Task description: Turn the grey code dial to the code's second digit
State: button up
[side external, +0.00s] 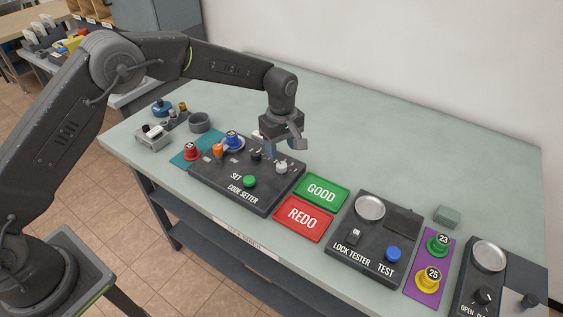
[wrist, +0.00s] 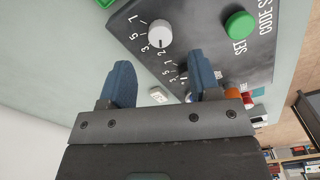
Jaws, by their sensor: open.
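The code setter (side external: 225,187) is a dark box on the bench, with a green SET button (side external: 249,181) on it. Its light grey dial (side external: 281,167) is near the right end; in the wrist view the dial (wrist: 160,33) has numbers around it, including 1, 2, 3, 5 and 7. My gripper (side external: 285,148) is open and empty above the setter's back edge, apart from the grey dial. Its blue fingers (wrist: 160,65) show in the wrist view.
A small white card (wrist: 158,95) lies behind the setter; its writing is unreadable. Green GOOD (side external: 321,193) and red REDO (side external: 303,219) trays are to the right, then the lock tester (side external: 372,235). An orange piece (side external: 217,150) is at the setter's left end.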

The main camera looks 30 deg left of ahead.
aim_at(282, 164)
notch_tip(282, 164, down, 6)
dwell(0.5)
jog(key=c, duration=0.9)
